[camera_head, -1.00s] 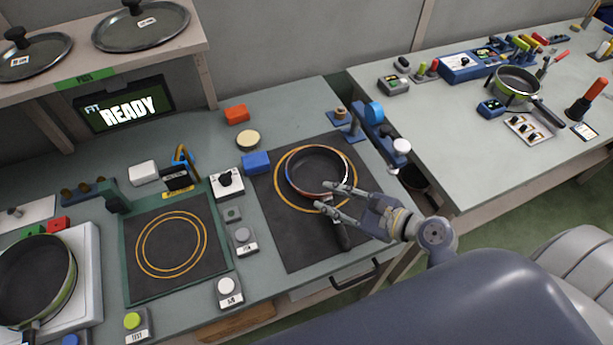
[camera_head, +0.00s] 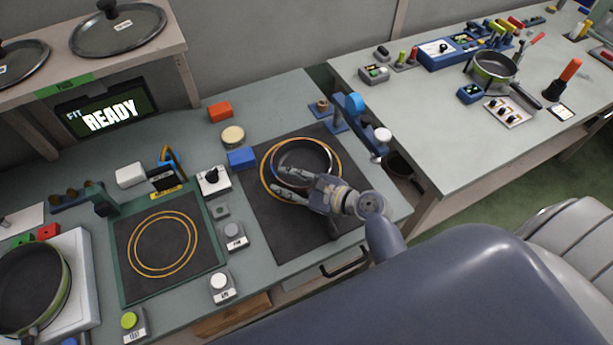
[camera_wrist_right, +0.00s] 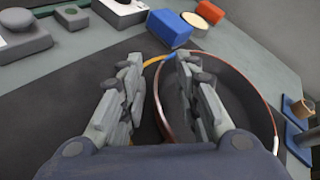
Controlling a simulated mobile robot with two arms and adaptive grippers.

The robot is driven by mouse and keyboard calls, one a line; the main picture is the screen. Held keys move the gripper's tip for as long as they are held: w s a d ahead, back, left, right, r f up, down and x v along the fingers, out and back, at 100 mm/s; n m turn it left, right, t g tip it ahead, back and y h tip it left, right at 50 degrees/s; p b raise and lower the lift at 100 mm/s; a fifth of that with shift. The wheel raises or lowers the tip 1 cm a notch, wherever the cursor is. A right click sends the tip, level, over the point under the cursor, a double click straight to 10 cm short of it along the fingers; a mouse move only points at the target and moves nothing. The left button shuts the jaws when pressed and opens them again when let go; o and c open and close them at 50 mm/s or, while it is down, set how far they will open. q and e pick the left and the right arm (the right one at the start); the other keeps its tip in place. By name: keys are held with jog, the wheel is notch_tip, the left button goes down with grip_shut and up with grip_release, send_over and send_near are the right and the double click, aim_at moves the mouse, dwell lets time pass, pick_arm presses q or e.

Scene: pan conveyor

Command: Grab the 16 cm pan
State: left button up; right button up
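A small dark pan with a thin reddish rim (camera_head: 318,152) sits on a black mat with an orange ring; no size label is readable on it. Its dark handle (camera_head: 333,228) points toward the front and is partly hidden by my gripper. My right gripper (camera_head: 279,180) is open over the pan's near-left side. In the right wrist view the fingers (camera_wrist_right: 159,60) are apart and empty. The pan's rim (camera_wrist_right: 163,118) passes between them, with the right finger in front of the pan; contact cannot be told. My left gripper is not in view.
A green-sided pan (camera_head: 66,285) sits on a white unit at left; another (camera_head: 495,80) stands on the right table. A blue block (camera_head: 241,158), a round tan disc (camera_head: 232,135) and a blue stand (camera_head: 336,118) surround the mat. A screen (camera_head: 108,115) reads READY.

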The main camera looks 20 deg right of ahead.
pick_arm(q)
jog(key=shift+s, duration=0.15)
pick_arm(e)
jog(key=shift+s, duration=0.1)
grip_shut()
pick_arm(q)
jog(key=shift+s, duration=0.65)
